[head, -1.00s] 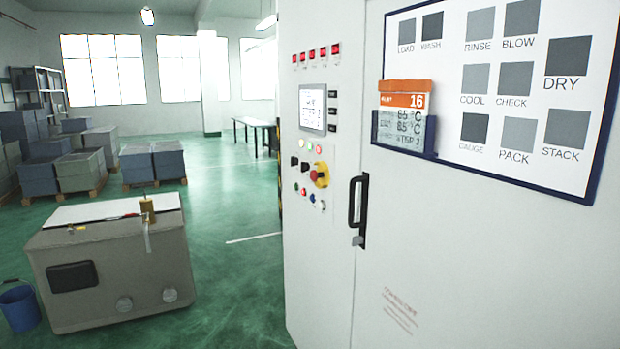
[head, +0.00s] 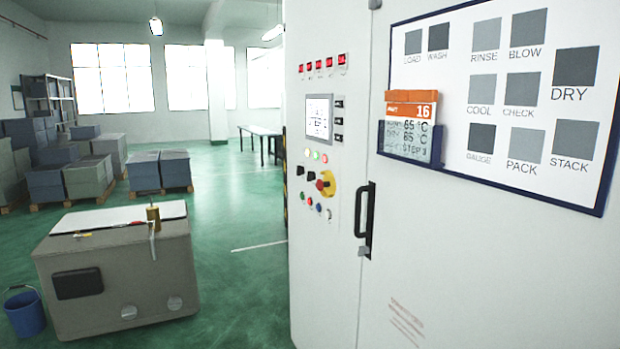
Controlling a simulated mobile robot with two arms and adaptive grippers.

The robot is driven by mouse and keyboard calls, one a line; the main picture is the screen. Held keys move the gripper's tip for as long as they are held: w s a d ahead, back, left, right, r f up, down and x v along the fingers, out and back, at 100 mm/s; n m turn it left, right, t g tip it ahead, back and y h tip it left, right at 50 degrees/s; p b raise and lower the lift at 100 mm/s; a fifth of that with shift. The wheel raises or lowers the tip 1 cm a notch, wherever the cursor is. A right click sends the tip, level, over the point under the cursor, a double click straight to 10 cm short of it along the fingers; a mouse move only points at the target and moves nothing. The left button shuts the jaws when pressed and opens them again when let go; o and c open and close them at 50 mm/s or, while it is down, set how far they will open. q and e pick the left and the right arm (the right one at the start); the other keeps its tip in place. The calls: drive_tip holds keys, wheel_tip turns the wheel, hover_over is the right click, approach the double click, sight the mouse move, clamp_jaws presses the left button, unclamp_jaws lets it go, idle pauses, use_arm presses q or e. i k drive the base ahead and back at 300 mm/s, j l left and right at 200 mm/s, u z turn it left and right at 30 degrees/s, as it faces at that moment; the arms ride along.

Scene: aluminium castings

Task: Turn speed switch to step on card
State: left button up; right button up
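The card (head: 408,127) has an orange top band with the number 16. It sits in a dark blue holder on the white cabinet door, and its lines read 65 °C twice, then what looks like "STEP 3". The control panel is on the cabinet's narrower face at the centre. Two small black switches (head: 305,171) sit there, left of a red and yellow rotary knob (head: 326,184). Which of them is the speed switch, and its setting, I cannot read. A small screen (head: 319,117) above shows text too small to read. Neither gripper is in view.
A white board with grey squares (head: 497,98) hangs on the door, beside a black door handle (head: 366,220). A grey box-like unit (head: 120,275) stands at left, with a blue bucket (head: 24,312) beside it. Stacked crates (head: 90,175) stand behind. Green floor between is clear.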

sight(311, 176)
drive_tip(key=i+j+u, duration=0.65)
drive_tip(key=i, duration=0.25)
drive_tip(key=i+j+u, duration=0.3)
drive_tip(key=i, duration=0.2)
drive_tip(key=i+u, duration=0.3)
drive_tip(key=i, duration=0.2)
drive_tip(key=i+z, duration=0.3)
drive_tip(key=i+j+z, duration=0.3)
drive_tip(key=i, duration=0.15)
drive_tip(key=i+j+z, duration=0.1)
drive_tip(key=i+z, duration=0.2)
drive_tip(key=i, duration=0.1)
